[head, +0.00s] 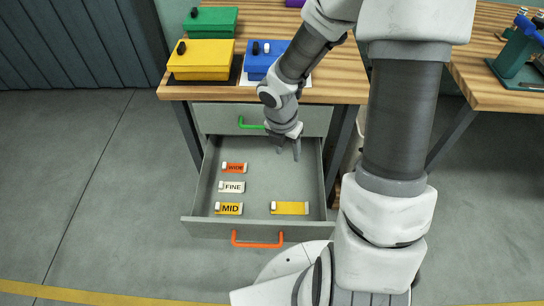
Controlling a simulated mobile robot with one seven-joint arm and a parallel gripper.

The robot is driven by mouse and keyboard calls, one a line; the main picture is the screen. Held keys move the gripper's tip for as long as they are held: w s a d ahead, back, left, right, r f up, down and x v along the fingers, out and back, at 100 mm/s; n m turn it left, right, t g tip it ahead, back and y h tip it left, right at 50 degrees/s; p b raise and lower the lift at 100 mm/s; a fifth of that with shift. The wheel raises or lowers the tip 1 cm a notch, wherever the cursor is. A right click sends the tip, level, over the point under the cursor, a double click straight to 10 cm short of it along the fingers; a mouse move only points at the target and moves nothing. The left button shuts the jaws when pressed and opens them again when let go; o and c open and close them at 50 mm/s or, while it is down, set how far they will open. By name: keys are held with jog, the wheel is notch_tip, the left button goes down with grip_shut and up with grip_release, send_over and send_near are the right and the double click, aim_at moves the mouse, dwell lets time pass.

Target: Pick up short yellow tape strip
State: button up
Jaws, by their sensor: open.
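A short plain yellow strip (290,208) with a white end lies flat in the front right of the open grey drawer (262,180). My gripper (288,154) is open and empty over the back right part of the drawer. It is behind the yellow strip and apart from it. A second yellow strip marked MID (229,209) lies at the front left of the drawer. A white strip marked FINE (231,187) and an orange strip marked WIDE (234,168) lie behind it.
The open drawer has an orange handle (258,242) at its front. A closed drawer with a green handle (250,124) is above it. Yellow (203,58), green (212,21) and blue (262,64) boxes stand on the wooden table. The drawer floor between the strips is clear.

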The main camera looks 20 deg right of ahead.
jog(key=a+f+n+y+b, duration=0.25)
jog(key=f+n, duration=0.35)
jog(key=f, duration=0.4)
jog(key=b, duration=0.6)
send_over(274, 205)
jog(key=shift+g+h, duration=0.35)
jog(key=shift+g, duration=0.05)
jog(key=f, duration=1.1)
jog(key=shift+w+d+f, duration=0.15)
jog(key=shift+w+f, duration=0.1)
jog(key=shift+f, duration=0.05)
jog(key=f+b, duration=0.2)
jog(key=f, duration=0.1)
jog(key=f+b, duration=0.1)
jog(key=f, duration=0.1)
jog(key=shift+s+a+f, duration=0.1)
jog(key=shift+s+a, duration=0.1)
jog(key=shift+a, duration=0.05)
grip_shut()
